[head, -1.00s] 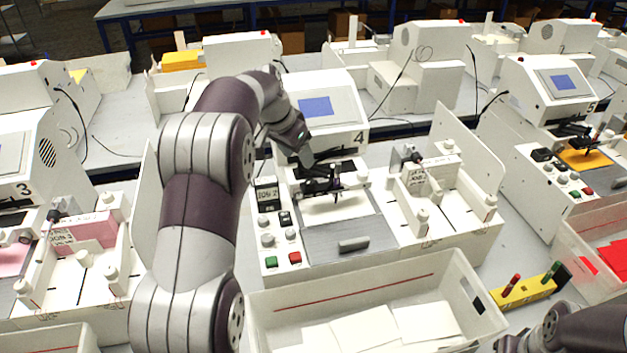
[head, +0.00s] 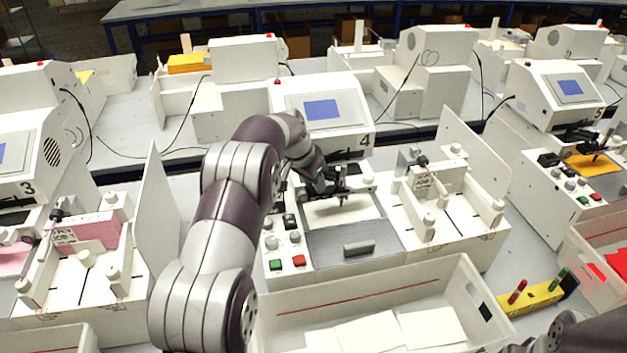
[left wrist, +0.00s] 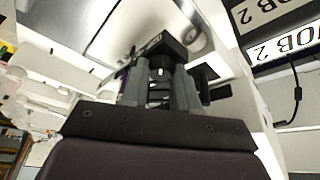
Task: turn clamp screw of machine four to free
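Machine four (head: 321,109) stands mid-picture in the head view, with a screen and a "4" on its front. Its dark pen carriage (head: 343,187) sits above the white and grey bed. My left gripper (head: 328,182) is at the carriage's left side, partly hidden by my wrist. In the left wrist view, its two fingers (left wrist: 160,88) are apart, on either side of a small dark round part under a dark block (left wrist: 162,48). This part looks like the clamp screw (left wrist: 159,69); I cannot tell whether the fingers touch it. My right gripper is barely in view at the lower right.
A white bin with paper sheets (head: 375,335) stands in front of machine four. Green and red buttons (head: 298,261) are on its front left. A white fixture (head: 430,215) stands to its right. A yellow pen rack (head: 535,297) lies near the bin's right end.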

